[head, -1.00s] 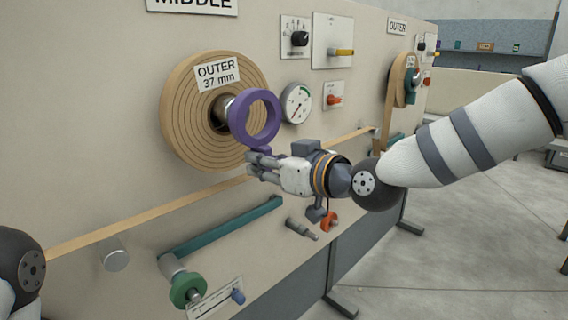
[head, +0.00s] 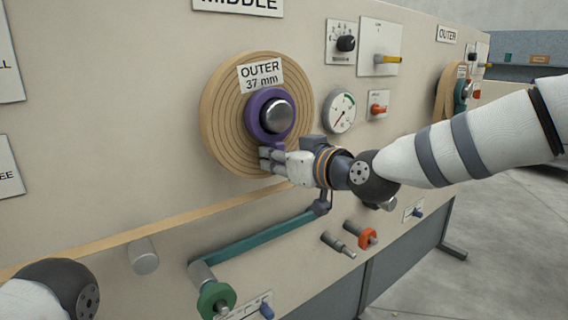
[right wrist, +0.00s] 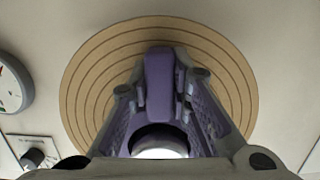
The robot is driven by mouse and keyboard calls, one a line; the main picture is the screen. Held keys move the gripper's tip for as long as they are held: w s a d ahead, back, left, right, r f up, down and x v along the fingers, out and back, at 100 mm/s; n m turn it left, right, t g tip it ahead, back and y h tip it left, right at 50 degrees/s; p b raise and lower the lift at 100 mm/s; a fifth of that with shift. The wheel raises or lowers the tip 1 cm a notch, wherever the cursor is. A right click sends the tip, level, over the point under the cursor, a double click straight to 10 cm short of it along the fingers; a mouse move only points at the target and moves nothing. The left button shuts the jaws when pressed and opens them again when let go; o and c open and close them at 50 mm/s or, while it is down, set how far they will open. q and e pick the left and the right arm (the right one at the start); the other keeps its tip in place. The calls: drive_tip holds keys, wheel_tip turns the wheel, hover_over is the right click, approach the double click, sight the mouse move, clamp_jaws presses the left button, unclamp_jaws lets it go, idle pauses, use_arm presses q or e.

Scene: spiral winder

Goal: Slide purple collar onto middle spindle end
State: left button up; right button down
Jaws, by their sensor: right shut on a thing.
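The purple collar (head: 256,119) is around the silver spindle end (head: 279,117) at the centre of the wound roll under the MIDDLE sign. The spindle's rounded end sticks out through the collar's hole. My right gripper (head: 268,159) is shut on the collar's lower part. In the right wrist view the collar's purple tab (right wrist: 159,82) lies between the fingers (right wrist: 157,100), and the bright spindle end (right wrist: 160,152) shows in the ring at the bottom. Whether the collar touches the roll cannot be told. My left gripper is out of view; only part of that arm shows at lower left.
The tan roll (head: 222,106) with its OUTER 37 mm label is behind the collar. A dial gauge (head: 341,112) and switches are to the right. A teal arm (head: 250,243) with a green knob (head: 215,299) and an orange knob (head: 367,238) stick out below.

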idle(0.3)
drive_tip(key=c, duration=0.9)
unclamp_jaws()
drive_tip(key=shift+w+a, duration=0.1)
drive_tip(key=shift+s+d+r+p, duration=0.15)
drive_tip(key=shift+s+d+p, duration=0.15)
drive_tip(key=shift+s, duration=0.1)
drive_tip(key=v, duration=0.1)
drive_tip(key=p+v, duration=0.1)
drive_tip(key=v, duration=0.1)
drive_tip(key=f+v, duration=0.1)
drive_tip(key=v, duration=0.1)
drive_tip(key=shift+s+d+p, duration=0.15)
drive_tip(key=shift+d+p, duration=0.05)
drive_tip(key=shift+p, duration=0.2)
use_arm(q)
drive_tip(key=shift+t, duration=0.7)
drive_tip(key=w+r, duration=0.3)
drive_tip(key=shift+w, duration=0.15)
use_arm(e)
drive_tip(key=shift+s+d+f, duration=0.1)
drive_tip(key=shift+s+d, duration=0.4)
drive_tip(key=shift+s, duration=0.2)
